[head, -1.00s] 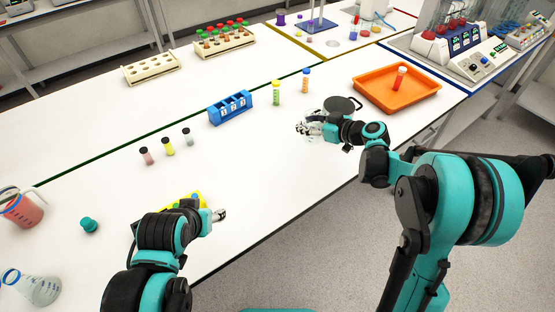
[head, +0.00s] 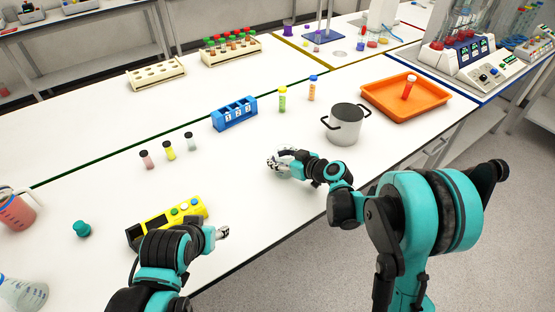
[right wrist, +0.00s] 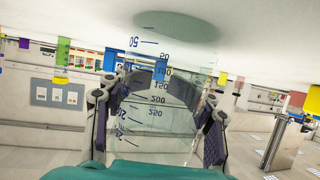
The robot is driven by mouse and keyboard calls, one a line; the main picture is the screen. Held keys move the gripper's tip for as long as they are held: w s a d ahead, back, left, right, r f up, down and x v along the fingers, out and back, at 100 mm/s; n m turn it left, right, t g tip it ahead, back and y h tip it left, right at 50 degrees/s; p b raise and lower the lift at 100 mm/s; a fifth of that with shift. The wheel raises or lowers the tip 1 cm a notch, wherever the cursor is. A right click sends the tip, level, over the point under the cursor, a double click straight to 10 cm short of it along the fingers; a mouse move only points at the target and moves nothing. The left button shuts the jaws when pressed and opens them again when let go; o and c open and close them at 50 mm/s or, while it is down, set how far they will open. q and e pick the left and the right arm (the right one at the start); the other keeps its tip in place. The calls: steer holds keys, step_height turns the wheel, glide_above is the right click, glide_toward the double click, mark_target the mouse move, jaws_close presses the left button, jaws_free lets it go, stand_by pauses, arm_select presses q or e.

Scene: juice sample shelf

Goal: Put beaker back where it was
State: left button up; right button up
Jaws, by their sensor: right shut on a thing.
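A clear glass beaker (right wrist: 160,112) with dark blue graduation marks sits between the two fingers of my right gripper (right wrist: 158,125) in the right wrist view, where the scene appears upside down. The right gripper is shut on it. In the head view, the right gripper (head: 280,161) is over the white table, left of and in front of the metal pot. The beaker is hard to make out there. My left gripper (head: 222,232) is beside the yellow device at the lower left, and its jaw opening is too small to judge.
The metal pot (head: 344,126) and orange tray (head: 448,106) stand to the right. A blue numbered rack (head: 234,115) and several vials stand behind. The yellow device (head: 170,217) and a teal stopper (head: 82,229) are at lower left.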

arm_select(q)
steer(key=shift+r, duration=0.1)
arm_select(e)
steer(key=o, duration=1.4)
steer(key=shift+o, duration=0.2)
